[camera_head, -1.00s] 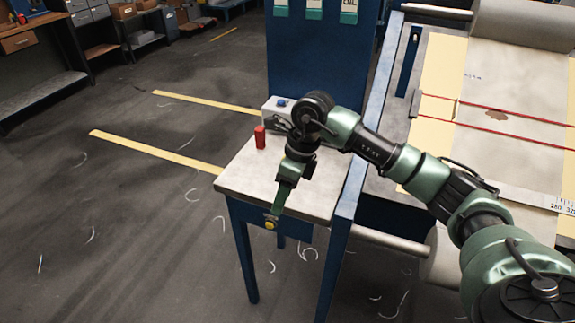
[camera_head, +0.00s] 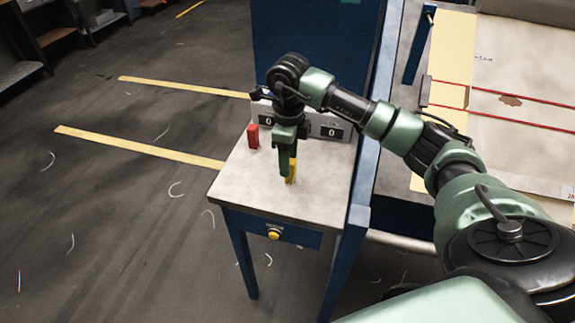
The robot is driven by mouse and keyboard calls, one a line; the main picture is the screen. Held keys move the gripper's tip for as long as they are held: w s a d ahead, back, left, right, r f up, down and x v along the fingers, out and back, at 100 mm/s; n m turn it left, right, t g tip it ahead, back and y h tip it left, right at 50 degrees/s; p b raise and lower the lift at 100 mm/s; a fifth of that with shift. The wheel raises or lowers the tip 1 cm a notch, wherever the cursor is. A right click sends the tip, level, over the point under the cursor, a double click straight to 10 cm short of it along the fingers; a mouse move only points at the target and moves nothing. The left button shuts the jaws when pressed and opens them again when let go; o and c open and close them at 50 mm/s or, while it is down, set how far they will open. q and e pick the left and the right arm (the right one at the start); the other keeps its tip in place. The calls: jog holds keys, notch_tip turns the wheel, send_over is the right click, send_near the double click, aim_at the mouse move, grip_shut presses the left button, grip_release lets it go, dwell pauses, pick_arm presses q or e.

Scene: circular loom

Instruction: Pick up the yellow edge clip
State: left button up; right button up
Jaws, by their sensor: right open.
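The yellow edge clip (camera_head: 292,172) stands on the grey top of a small table (camera_head: 310,199). It is partly hidden behind my right gripper. My right gripper (camera_head: 286,172) points straight down at the clip, open, with its green finger in front of and beside the yellow. I cannot tell whether the clip is between the fingers or just behind them. My left gripper is not in view.
A red clip (camera_head: 253,135) stands on the table to the left of my right gripper. A grey box with counter displays (camera_head: 331,132) is close behind. The table front has a drawer with a yellow knob (camera_head: 273,234). The loom bed (camera_head: 520,145) is at right.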

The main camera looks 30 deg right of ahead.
jog(key=shift+s+d+f+p, duration=0.1)
jog(key=shift+f+p, duration=0.2)
jog(key=shift+f, duration=0.15)
notch_tip(320, 180, down, 4)
jog(key=shift+d+r+p, duration=0.15)
jog(key=shift+p, duration=0.65)
jog(key=shift+f, duration=0.35)
jog(key=c, duration=1.1)
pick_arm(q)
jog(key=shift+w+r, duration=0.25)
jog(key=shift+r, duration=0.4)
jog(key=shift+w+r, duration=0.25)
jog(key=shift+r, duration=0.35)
pick_arm(e)
grip_shut()
jog(key=shift+w, duration=0.2)
